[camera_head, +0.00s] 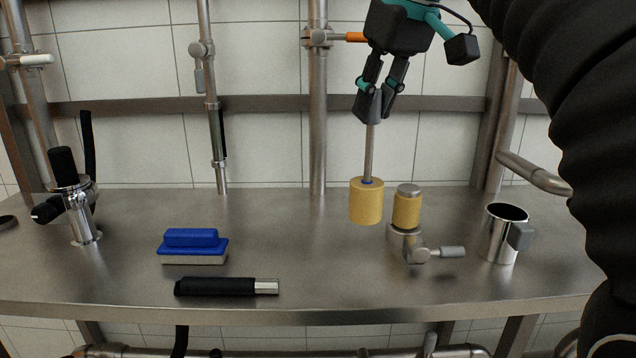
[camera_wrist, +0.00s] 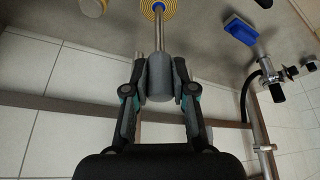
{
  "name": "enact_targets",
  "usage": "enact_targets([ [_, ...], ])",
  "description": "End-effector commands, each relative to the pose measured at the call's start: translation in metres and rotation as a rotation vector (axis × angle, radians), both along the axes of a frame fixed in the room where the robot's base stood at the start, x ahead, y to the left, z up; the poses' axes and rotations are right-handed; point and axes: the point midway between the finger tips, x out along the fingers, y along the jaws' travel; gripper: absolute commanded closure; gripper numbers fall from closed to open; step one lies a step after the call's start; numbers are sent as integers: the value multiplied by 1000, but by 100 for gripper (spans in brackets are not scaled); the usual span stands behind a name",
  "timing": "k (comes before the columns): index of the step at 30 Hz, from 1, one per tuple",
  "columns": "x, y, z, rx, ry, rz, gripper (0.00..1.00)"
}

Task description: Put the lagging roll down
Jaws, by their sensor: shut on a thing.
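The lagging roll (camera_head: 366,203) is a yellow cylinder with a blue centre on a thin metal rod (camera_head: 369,150). My gripper (camera_head: 371,108) is shut on the grey handle at the rod's upper end, and the roll hangs upright below it. I cannot tell whether the roll's bottom touches the steel bench (camera_head: 310,240). In the wrist view my gripper (camera_wrist: 160,82) holds the grey handle between both fingers. The roll (camera_wrist: 150,14) shows there at the top edge as yellow rings, partly cut off.
Right of the roll stands a yellow-wrapped fitting (camera_head: 407,210) with a side handle, then a metal mug (camera_head: 502,235). A blue brush (camera_head: 192,245) and a black-handled tool (camera_head: 225,287) lie left. A tap-like fitting (camera_head: 75,205) stands far left. Pipes (camera_head: 318,120) rise behind.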

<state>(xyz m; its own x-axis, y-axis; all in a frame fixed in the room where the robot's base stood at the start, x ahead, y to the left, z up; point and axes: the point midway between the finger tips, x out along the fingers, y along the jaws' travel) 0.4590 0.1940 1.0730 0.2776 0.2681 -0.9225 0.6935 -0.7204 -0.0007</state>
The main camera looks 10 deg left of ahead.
Motion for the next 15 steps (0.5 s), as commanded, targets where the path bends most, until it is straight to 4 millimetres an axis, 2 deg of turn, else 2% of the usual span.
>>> enact_targets([
  [1, -3, 12, -11, 0, 1, 7, 100],
  [9, -12, 59, -40, -1, 2, 2, 100],
  [15, -14, 75, -48, 0, 0, -2, 100],
])
